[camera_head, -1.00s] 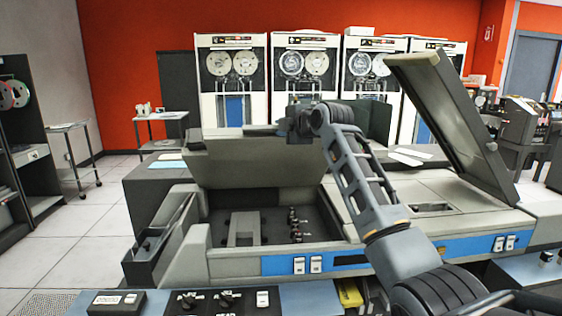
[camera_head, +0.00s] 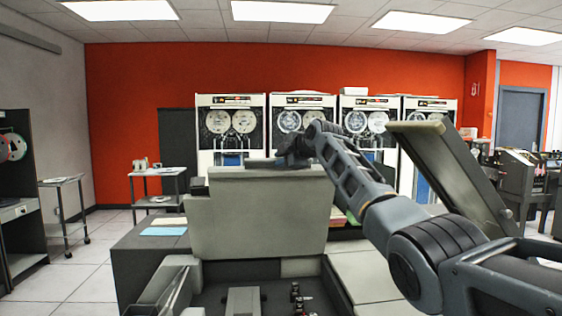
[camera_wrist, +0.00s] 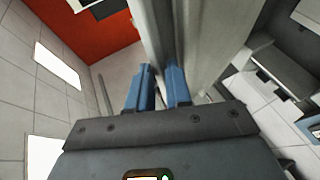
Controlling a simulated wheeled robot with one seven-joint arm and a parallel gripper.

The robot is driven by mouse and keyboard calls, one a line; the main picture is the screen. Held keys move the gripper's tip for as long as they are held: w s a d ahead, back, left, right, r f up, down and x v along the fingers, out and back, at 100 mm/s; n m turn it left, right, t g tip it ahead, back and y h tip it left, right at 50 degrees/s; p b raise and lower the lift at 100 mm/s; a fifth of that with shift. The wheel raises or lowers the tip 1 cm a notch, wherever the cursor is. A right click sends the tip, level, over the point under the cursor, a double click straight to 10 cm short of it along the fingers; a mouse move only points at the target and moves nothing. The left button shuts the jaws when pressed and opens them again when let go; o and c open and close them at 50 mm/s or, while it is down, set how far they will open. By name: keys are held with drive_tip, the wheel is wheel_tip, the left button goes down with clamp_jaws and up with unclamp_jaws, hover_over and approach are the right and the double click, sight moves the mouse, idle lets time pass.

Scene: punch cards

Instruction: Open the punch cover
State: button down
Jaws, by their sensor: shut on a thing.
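The punch cover (camera_head: 258,215) is a grey-beige panel standing raised, close to upright, at the back of the open punch bay (camera_head: 212,293) in the head view. Dark parts show inside the bay below it. My gripper (camera_head: 278,163) is at the cover's top edge, with my arm reaching in from the right. In the wrist view, the two blue fingers of my gripper (camera_wrist: 161,78) are closed about the edge of the cover (camera_wrist: 200,35), which runs up between and beside them. The exact contact at the fingertips is partly hidden.
A second lid (camera_head: 450,170) stands open and tilted at the right, behind my arm. Tape cabinets (camera_head: 231,135) line the back wall. A small side table (camera_head: 160,180) stands at the left rear. Papers (camera_head: 165,231) lie on the dark surface left of the cover.

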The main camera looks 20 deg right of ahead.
idle(0.3)
drive_tip(key=c, duration=1.1)
unclamp_jaws()
drive_tip(key=shift+b+v, duration=1.2)
drive_tip(key=shift+v, duration=2.65)
